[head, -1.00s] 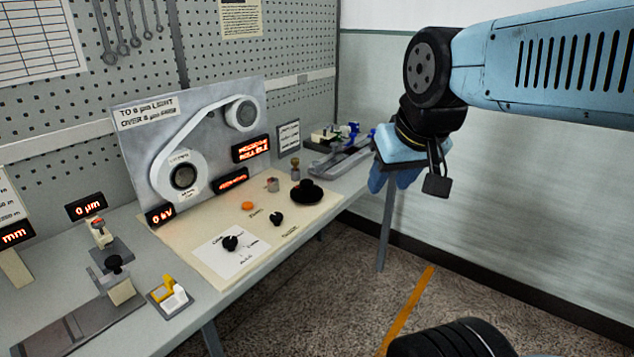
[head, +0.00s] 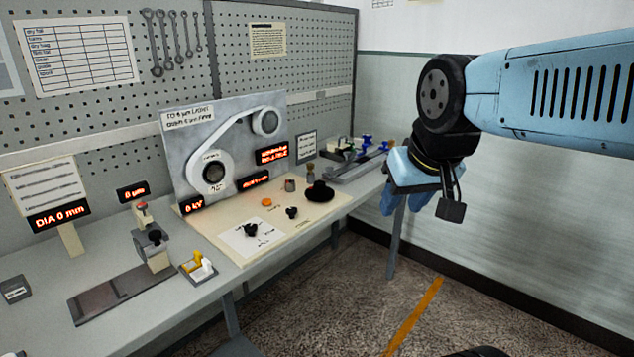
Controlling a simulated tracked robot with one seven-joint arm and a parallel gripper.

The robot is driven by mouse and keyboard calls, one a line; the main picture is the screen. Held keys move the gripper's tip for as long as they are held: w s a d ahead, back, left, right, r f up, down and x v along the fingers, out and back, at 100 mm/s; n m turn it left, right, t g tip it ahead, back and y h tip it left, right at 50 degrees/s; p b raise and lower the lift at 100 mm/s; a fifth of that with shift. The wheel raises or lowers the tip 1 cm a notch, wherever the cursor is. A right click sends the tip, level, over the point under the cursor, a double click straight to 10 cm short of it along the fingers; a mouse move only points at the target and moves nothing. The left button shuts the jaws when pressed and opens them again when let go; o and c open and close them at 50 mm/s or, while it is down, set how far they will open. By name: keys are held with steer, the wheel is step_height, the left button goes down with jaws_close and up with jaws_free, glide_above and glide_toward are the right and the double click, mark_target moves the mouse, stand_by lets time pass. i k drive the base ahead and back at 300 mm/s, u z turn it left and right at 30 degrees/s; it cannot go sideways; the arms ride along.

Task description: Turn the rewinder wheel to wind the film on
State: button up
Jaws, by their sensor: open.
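A grey upright panel (head: 186,145) on the bench carries a white film band running from a large lower-left roll (head: 213,172) to a smaller upper-right roll (head: 266,122). A black round wheel or knob (head: 319,194) sits at the right end of the cream base plate in front of the panel; I cannot tell for sure that it is the rewinder wheel. My gripper (head: 392,200) hangs in the air to the right of the bench objects, fingers pointing down. It is open and empty, apart from the black wheel in the picture.
Smaller black knobs (head: 250,230) and an orange button (head: 266,202) are on the base plate. A gauge stand (head: 152,250) and a yellow-and-white block (head: 198,267) stand left. Another device (head: 356,160) is at the bench's far end. Floor (head: 350,300) shows clear in front.

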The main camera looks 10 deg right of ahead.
mark_target(319, 192)
steer(key=u, duration=0.1)
steer(key=i, duration=0.9)
steer(key=z, duration=0.1)
